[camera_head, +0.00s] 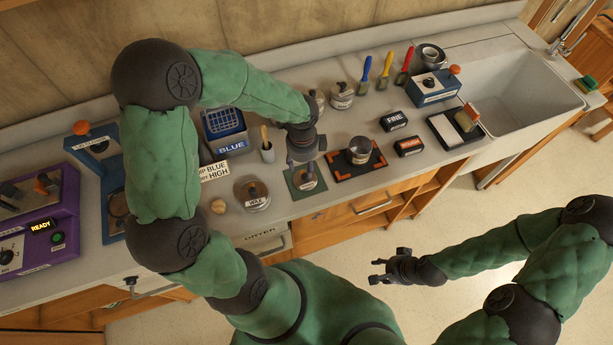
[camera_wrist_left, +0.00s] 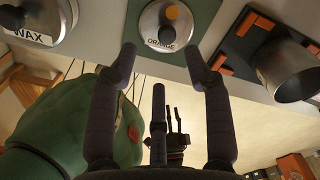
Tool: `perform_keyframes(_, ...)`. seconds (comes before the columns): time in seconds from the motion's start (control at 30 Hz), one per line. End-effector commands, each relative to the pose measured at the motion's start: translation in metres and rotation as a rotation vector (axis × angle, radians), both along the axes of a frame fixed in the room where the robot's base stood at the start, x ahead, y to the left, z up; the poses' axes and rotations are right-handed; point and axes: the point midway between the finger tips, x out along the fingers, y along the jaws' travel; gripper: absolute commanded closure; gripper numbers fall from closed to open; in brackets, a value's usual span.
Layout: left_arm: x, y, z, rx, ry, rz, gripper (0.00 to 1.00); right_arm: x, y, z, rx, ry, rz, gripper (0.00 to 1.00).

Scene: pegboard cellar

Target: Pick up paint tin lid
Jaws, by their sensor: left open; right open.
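The paint tin lid (camera_wrist_left: 170,24) is a round silver disc labelled ORANGE with an orange-topped knob. It lies on a green mat (camera_wrist_left: 205,10), apart from the metal tin. In the head view the lid (camera_head: 307,183) shows partly below my left gripper (camera_head: 305,163), which hides some of the mat. The left gripper is open and empty over the mat. In the left wrist view its fingers (camera_wrist_left: 160,52) are spread, with the lid beyond their tips. The open metal tin (camera_head: 358,147) stands on a black mat with orange corners. My right gripper (camera_head: 378,271) is open and empty, in front of the counter.
A WAX-labelled lidded container (camera_head: 252,195) stands left of the green mat. A blue bin (camera_head: 226,132) and a cup with a brush (camera_head: 267,150) are behind it. FINE (camera_head: 393,121) and another dark block (camera_head: 409,146) lie right of the tin. A sink (camera_head: 519,85) is far right.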

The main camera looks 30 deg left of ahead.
Motion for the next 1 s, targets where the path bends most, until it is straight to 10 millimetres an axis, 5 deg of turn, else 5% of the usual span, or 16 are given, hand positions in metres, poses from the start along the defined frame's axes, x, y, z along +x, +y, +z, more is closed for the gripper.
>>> perform_keyframes(0.7, 0.007, -0.002, -0.070, -0.002, 0.000, 0.001, 0.50, 0.001, 0.000, -0.020, 0.000, -0.002, -0.001, 0.55)
perform_keyframes(0.93, 0.007, -0.002, -0.071, -0.002, -0.001, 0.002, 0.50, 0.001, 0.000, -0.020, 0.000, -0.002, -0.001, 0.55)
perform_keyframes(1.0, 0.007, -0.002, -0.071, -0.002, -0.001, 0.002, 0.67, 0.001, 0.000, -0.020, 0.000, -0.002, -0.001, 0.55)
